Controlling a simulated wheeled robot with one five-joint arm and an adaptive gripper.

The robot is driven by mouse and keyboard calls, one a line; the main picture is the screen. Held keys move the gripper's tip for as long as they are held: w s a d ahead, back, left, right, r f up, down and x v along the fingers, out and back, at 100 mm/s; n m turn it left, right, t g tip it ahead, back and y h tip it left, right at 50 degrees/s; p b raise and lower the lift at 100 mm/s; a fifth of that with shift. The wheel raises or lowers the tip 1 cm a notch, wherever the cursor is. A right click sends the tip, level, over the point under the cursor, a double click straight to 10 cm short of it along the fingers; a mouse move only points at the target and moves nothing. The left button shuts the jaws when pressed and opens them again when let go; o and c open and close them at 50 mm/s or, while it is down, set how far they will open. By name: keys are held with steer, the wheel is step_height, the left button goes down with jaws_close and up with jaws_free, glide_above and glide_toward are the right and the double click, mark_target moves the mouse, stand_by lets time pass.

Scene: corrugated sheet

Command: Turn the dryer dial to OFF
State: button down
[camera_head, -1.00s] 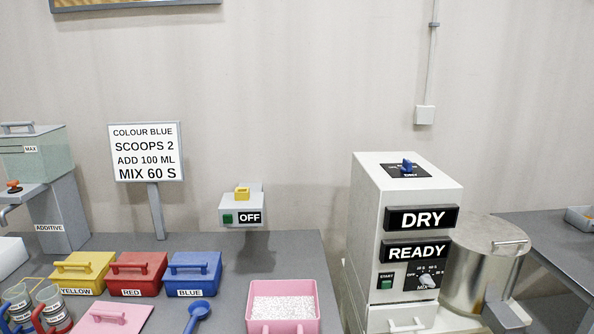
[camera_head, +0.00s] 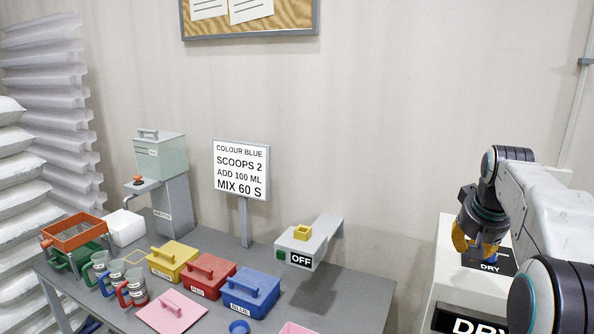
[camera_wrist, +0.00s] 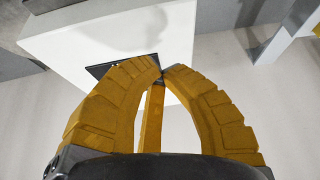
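The white dryer (camera_head: 450,235) stands at the right in the head view. The plate on its top (camera_head: 492,266) reads DRY.
A grey table (camera_head: 345,300) at the left holds yellow (camera_head: 172,262), red (camera_head: 208,275) and blue (camera_head: 250,292) boxes. A grey device marked OFF (camera_head: 310,245) and a sign (camera_head: 241,170) stand behind them. A gap lies between table and dryer. A board (camera_head: 250,20) hangs on the wall.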

steer(key=r+m+p, duration=0.1)
steer(key=r+p, duration=0.1)
glide_above(484, 267)
steer(key=a, duration=0.2)
steer(key=d, duration=0.2)
steer(key=shift+h, duration=0.4)
steer(key=shift+a+f+b, duration=0.2)
steer(key=shift+f+b, duration=0.1)
steer(key=shift+f, duration=3.25)
steer(key=shift+w+d+p, duration=0.25)
steer(key=shift+d+p, duration=0.15)
steer(key=shift+p, duration=0.05)
steer(key=shift+s+a+f+b, duration=0.1)
steer(key=shift+s+a+b, duration=0.15)
steer(key=shift+b, duration=0.1)
steer(key=shift+r+p, duration=0.35)
steer(key=shift+r, duration=2.75)
steer(key=c, duration=2)
jaws_free()
steer(key=shift+a, duration=0.1)
jaws_close()
